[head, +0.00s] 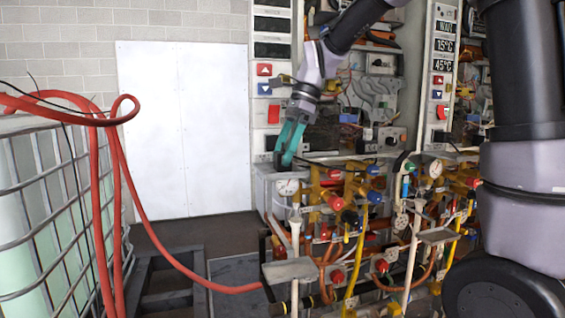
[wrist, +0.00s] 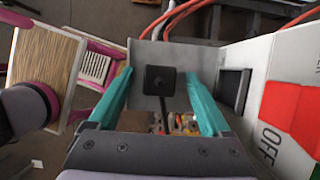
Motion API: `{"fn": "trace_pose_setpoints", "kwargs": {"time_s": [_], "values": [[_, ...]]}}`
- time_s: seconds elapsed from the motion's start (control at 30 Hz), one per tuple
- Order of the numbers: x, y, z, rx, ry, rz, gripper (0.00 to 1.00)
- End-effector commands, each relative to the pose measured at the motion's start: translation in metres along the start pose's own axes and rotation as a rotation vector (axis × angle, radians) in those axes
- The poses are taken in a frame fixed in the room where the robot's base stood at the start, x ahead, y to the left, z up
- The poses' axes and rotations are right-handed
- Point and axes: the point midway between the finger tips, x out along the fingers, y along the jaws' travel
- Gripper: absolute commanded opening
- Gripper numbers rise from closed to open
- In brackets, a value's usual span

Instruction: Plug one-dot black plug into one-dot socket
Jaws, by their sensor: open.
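My gripper (head: 287,148) points down in front of the left heater unit in the head view. In the wrist view its two teal fingers (wrist: 159,78) are spread apart. A black square block with a dark cable, likely the black plug (wrist: 160,79), lies between the fingertips, over a grey surface (wrist: 145,53). I cannot tell whether the fingers touch it. Its dot mark is too small to see. A dark rectangular opening (wrist: 233,90) in a white panel is to the right; I cannot tell whether it is the one-dot socket.
A red switch (wrist: 295,105) marked OFF is close on the right in the wrist view. Pipes, valves and a gauge (head: 287,187) crowd the area below my gripper. A caged tank (head: 50,215) and red hose (head: 175,262) are at left. Floor between is partly clear.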

Motion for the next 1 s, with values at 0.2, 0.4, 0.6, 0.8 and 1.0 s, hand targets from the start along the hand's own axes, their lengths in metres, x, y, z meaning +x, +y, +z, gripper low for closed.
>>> {"fn": "trace_pose_setpoints", "kwargs": {"time_s": [0.2,0.4,0.6,0.8,1.0], "values": [[0.0099,0.0001,-0.0001,0.001,-0.001,-0.001,0.82],[0.0095,0.0001,-0.0001,0.001,0.000,-0.001,0.82],[0.0094,0.0001,-0.0001,0.001,0.000,-0.001,0.25],[0.0093,0.0001,-0.0001,0.001,0.000,-0.001,0.00],[0.0035,-0.0002,0.0023,0.000,-0.001,-0.002,0.00]]}}
